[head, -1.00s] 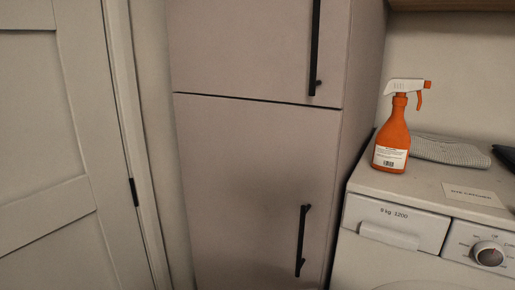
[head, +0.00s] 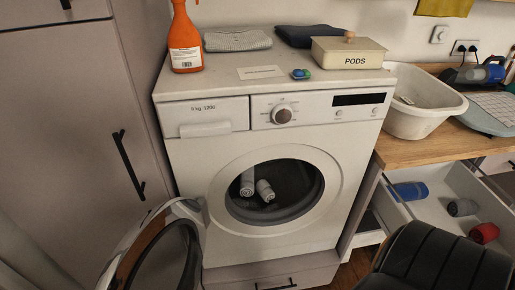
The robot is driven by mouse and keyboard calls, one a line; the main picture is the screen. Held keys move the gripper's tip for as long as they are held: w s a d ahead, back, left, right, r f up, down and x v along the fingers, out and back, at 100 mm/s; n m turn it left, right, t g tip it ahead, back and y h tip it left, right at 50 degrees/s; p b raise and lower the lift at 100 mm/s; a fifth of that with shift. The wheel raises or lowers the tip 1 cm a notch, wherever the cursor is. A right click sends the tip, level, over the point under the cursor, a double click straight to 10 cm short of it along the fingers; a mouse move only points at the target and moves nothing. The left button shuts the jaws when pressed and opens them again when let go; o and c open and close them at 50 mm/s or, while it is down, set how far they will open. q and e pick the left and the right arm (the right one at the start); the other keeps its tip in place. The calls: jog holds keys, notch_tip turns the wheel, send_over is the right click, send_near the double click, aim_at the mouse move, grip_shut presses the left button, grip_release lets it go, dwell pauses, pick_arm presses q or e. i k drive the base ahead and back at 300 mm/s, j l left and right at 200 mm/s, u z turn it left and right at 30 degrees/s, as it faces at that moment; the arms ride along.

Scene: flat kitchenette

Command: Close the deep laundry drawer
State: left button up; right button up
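An open white drawer (head: 420,212) stands at the right in the head view, under the wooden counter. It holds a blue roll (head: 409,191), a grey roll (head: 462,207) and a red roll (head: 484,233). Its lower front part is hidden behind a black padded seat. A second drawer (head: 240,274) with a black bar handle lies below the washing machine and is cut by the bottom edge; it looks shut. Neither of my grippers is in view.
The washing machine (head: 220,150) has its round door (head: 160,250) swung open to the left, with light rolls in the drum. The black padded seat (head: 440,258) blocks the lower right. A white basin (head: 420,108) stands on the wooden counter (head: 445,138).

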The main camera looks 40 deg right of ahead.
aim_at(446, 182)
jog(key=z, duration=3.55)
